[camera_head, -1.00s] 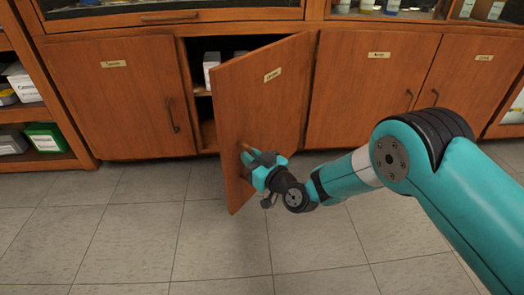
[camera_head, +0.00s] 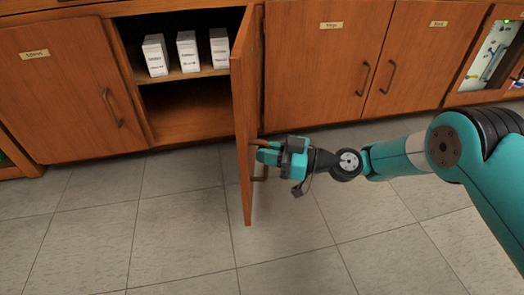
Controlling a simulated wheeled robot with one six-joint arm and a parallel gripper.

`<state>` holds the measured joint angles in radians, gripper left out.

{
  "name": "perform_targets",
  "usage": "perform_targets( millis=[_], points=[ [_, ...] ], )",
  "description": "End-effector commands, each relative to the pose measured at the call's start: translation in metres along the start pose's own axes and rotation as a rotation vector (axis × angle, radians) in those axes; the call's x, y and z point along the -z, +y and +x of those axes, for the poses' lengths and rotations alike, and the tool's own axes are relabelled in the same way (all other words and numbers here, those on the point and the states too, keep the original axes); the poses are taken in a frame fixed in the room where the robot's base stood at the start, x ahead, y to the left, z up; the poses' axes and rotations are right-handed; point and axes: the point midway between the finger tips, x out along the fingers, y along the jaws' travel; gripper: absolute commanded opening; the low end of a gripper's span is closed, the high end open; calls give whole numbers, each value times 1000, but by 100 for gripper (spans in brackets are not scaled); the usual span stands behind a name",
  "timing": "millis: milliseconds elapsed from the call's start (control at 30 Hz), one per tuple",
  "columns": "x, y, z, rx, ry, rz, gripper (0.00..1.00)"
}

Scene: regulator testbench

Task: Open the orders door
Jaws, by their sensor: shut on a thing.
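The wooden cabinet door (camera_head: 244,115) hinged beside the open compartment (camera_head: 190,107) stands wide open, roughly square to the cabinet front. I see it almost edge-on, so its label is hidden. Its handle (camera_head: 260,178) is on the door's outer face, to the right of the door edge. My gripper (camera_head: 262,152), teal and black, reaches in from the right and is shut on this handle, close against the door. The jaws cover part of the handle.
Several white boxes (camera_head: 187,52) stand on the shelf in the open compartment; its lower space looks empty. A closed door (camera_head: 68,88) is on the left, and two closed doors (camera_head: 325,60) (camera_head: 425,55) are on the right. The tiled floor (camera_head: 185,225) in front is clear.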

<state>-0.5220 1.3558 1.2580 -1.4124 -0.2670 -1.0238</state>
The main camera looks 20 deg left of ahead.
Motion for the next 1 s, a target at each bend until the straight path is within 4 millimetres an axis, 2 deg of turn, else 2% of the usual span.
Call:
perform_targets(
  millis=[400, 433, 500, 533, 1000],
  points=[
    [-2, 2, -6, 0, -4, 1, 0],
    [-2, 1, -6, 1, -4, 1, 18],
    [-1, 1, -5, 2, -3, 1, 34],
    [-1, 1, -5, 2, -3, 1, 38],
    [0, -1, -4, 7, -2, 2, 38]
  ],
)
